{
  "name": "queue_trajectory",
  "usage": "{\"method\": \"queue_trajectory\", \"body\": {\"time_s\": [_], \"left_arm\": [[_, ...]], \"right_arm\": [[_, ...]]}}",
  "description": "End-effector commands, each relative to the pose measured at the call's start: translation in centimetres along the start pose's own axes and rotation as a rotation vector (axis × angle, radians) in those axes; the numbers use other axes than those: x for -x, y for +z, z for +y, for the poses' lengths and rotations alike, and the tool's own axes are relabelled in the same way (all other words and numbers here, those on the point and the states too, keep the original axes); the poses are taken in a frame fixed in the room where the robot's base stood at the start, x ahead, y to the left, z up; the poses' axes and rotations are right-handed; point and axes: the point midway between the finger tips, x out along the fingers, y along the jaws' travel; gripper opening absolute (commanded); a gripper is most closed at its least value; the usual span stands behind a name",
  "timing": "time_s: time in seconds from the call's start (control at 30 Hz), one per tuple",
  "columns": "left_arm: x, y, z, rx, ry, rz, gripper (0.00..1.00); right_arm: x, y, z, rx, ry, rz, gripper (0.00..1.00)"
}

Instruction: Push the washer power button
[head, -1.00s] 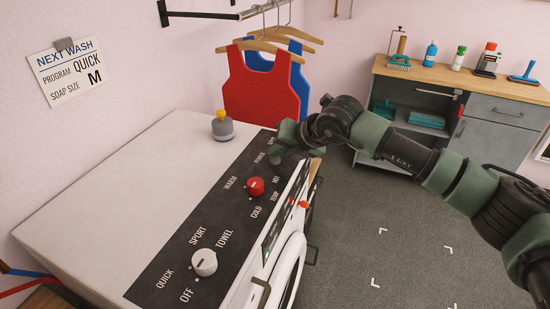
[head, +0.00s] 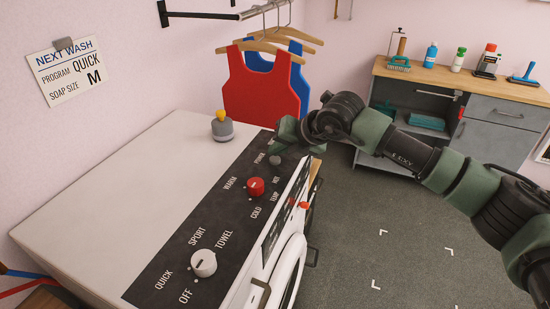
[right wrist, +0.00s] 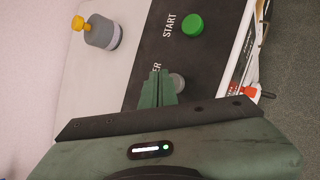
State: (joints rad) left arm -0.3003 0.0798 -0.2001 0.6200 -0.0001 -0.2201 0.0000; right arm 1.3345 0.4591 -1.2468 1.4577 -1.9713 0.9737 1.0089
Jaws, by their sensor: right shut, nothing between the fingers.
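The white washer (head: 110,190) has a dark control panel along its front edge. The grey power button (head: 275,160) sits near the far end of the panel, beside the POWER label. It also shows in the right wrist view (right wrist: 179,83), partly hidden by my fingers. My right gripper (head: 275,146) is shut and empty, with its green fingertips over the panel just beyond the button. In the right wrist view the closed fingertips (right wrist: 158,74) are just left of the button, by the label. I cannot tell whether they touch the panel. My left gripper is not in view.
A green START button (right wrist: 194,24) lies past the power button. A red temperature knob (head: 256,187) and a white program knob (head: 204,263) are nearer on the panel. A grey bottle with a yellow top (head: 222,126) stands on the washer. Hanging tops (head: 264,82) are behind.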

Motion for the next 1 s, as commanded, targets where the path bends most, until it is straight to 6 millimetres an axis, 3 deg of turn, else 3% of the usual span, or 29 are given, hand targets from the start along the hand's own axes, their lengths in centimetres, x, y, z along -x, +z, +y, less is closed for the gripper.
{"method": "queue_trajectory", "body": {"time_s": [0.43,1.0], "left_arm": [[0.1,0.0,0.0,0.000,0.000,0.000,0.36],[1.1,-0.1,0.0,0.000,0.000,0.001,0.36]], "right_arm": [[0.6,0.5,0.4,0.000,0.001,-0.001,0.00],[4.3,3.1,3.1,0.000,0.000,-0.001,0.00]]}}
